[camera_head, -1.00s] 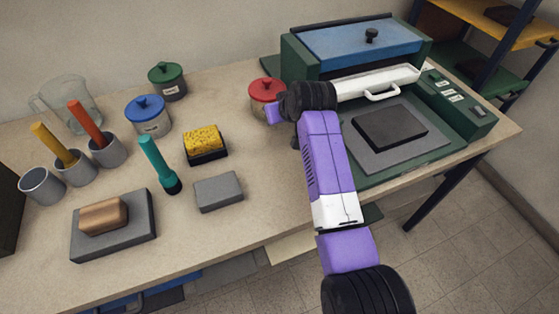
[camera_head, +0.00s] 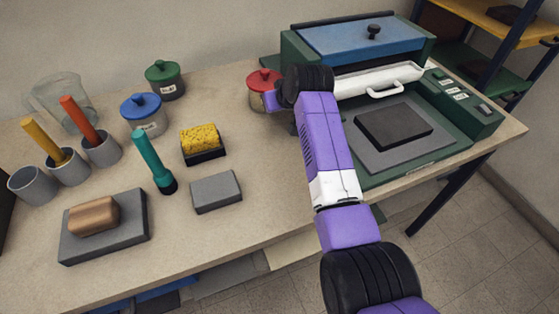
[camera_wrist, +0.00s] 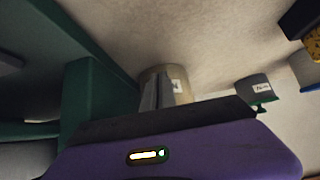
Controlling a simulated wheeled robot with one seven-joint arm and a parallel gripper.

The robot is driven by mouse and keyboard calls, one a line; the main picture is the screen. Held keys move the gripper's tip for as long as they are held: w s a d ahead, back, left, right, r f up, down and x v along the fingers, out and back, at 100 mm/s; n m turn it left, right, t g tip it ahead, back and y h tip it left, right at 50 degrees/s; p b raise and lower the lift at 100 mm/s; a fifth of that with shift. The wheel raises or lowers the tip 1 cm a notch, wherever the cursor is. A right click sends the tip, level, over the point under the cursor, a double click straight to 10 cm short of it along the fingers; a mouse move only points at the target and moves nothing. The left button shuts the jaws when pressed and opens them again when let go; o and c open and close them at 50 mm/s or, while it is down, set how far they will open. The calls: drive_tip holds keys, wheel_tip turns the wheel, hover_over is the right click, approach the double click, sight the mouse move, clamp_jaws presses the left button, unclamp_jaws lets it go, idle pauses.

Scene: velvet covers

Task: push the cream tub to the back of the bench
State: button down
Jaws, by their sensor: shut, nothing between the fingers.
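The cream tub (camera_head: 257,101) has a red lid and stands toward the back of the bench (camera_head: 240,235), left of the green machine. It also shows upside down in the wrist view (camera_wrist: 176,88), its lid hidden behind my gripper. In the head view, the purple end of my gripper (camera_head: 270,101) is at the tub's near right side and covers part of it. My gripper is shut and empty. Its fingertips are hidden, so I cannot tell exactly where they touch the tub.
A green tub (camera_head: 165,88) and a blue-lidded tub (camera_head: 146,124) stand to the left. The green machine (camera_head: 300,70) with a white handle is close on the right. A yellow sponge (camera_head: 200,138) and a grey block (camera_head: 216,192) lie in front.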

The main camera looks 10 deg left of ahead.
drive_tip(key=shift+w+a+b, duration=0.3)
drive_tip(key=shift+w+b, duration=0.45)
drive_tip(key=shift+b, duration=0.1)
drive_tip(key=shift+w, duration=0.2)
drive_tip(key=shift+w+b, duration=0.15)
drive_tip(key=shift+b, duration=0.2)
